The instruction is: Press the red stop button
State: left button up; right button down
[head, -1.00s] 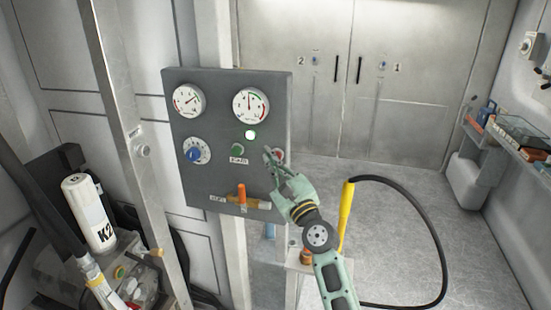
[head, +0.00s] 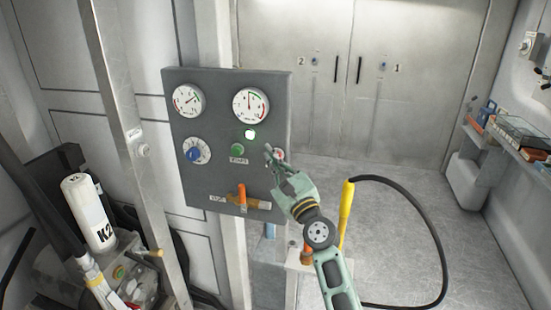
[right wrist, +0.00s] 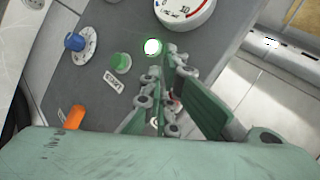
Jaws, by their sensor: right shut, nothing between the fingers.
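The grey control panel (head: 222,178) stands upright left of centre. The red stop button (head: 280,154) is at its right edge, mostly hidden by my right gripper (head: 268,154). In the right wrist view a bit of red, likely the stop button (right wrist: 171,98), shows between the finger links. My right gripper is shut and empty, its fingertips just left of the button in the head view. I cannot tell whether it touches the panel. My left gripper is out of view.
The panel has a green start button (head: 237,150), a lit green lamp (head: 250,134), a blue knob (head: 194,154), two gauges and an orange-handled valve (head: 241,195). A yellow hose handle (head: 347,205) stands right of my arm. Floor is clear toward the doors (head: 350,90).

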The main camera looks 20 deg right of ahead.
jog(key=shift+w+d, duration=0.3)
jog(key=shift+w, duration=0.15)
dwell(0.6)
jog(key=shift+s, duration=0.1)
jog(key=shift+s+a+p, duration=0.3)
jog(key=shift+s+a, duration=0.25)
jog(key=shift+s, duration=0.15)
jog(key=s+a+p, duration=0.1)
jog(key=s, duration=0.1)
jog(key=s+a+p, duration=0.1)
jog(key=s, duration=0.1)
jog(key=shift+a, duration=0.4)
dwell(0.7)
